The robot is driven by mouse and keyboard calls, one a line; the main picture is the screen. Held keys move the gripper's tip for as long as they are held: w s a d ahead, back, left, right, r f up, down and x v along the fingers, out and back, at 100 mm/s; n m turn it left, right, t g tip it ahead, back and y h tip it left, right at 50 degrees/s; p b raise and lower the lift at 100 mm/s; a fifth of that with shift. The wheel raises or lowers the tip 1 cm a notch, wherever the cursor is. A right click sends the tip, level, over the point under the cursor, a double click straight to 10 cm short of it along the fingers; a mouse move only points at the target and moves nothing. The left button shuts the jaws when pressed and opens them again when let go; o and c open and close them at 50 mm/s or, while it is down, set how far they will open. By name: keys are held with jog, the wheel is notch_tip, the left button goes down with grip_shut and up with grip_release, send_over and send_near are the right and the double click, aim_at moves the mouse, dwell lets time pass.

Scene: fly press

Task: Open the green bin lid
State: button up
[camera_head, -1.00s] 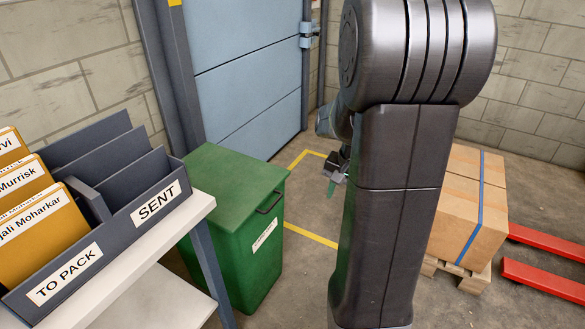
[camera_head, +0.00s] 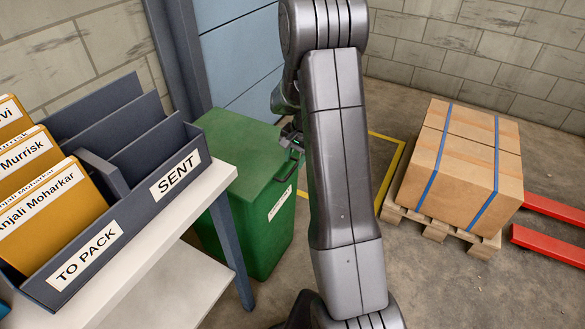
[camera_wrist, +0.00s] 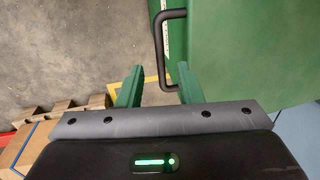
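The green bin (camera_head: 265,235) stands behind the white table, and its lid (camera_head: 235,150) looks shut. A dark bar handle (camera_head: 288,170) is on the lid's right side. In the wrist view the handle (camera_wrist: 168,48) runs along the edge of the green lid (camera_wrist: 240,50). My gripper (camera_wrist: 158,78) is open, with its two green fingers apart. The handle's near end reaches down between the fingertips, closer to the right finger. I cannot tell whether a finger touches it. In the head view my gripper (camera_head: 294,142) is close to the handle, partly hidden behind my arm.
A white table (camera_head: 150,235) with a grey file tray (camera_head: 120,235) of folders stands at the left, in front of the bin. Strapped boxes (camera_head: 465,160) sit on a pallet (camera_head: 440,228) at the right, near red forks (camera_head: 550,240). Floor between is clear.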

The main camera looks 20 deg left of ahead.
aim_at(291, 171)
jog(key=shift+a+f, duration=0.25)
jog(key=shift+f, duration=0.8)
jog(key=shift+a+f, duration=0.2)
jog(key=shift+f, duration=0.85)
jog(key=shift+c, duration=0.4)
grip_shut()
